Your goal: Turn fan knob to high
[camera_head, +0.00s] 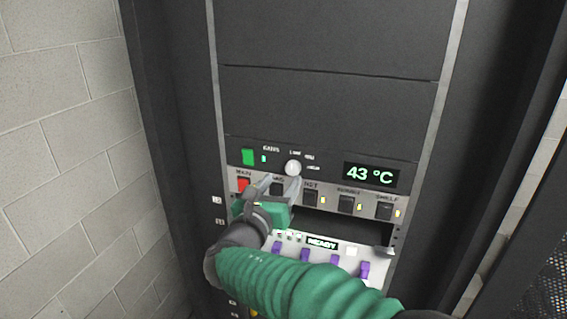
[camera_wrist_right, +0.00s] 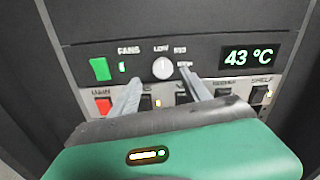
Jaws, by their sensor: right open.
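My left gripper is not in view.
A green square (camera_head: 248,157) is left of the knob, and a display (camera_head: 371,175) reading 43 °C is right. Below runs a row of switches, one red (camera_head: 243,185), the others black. Lower is a light panel with purple handles (camera_head: 364,269) and a READY display.

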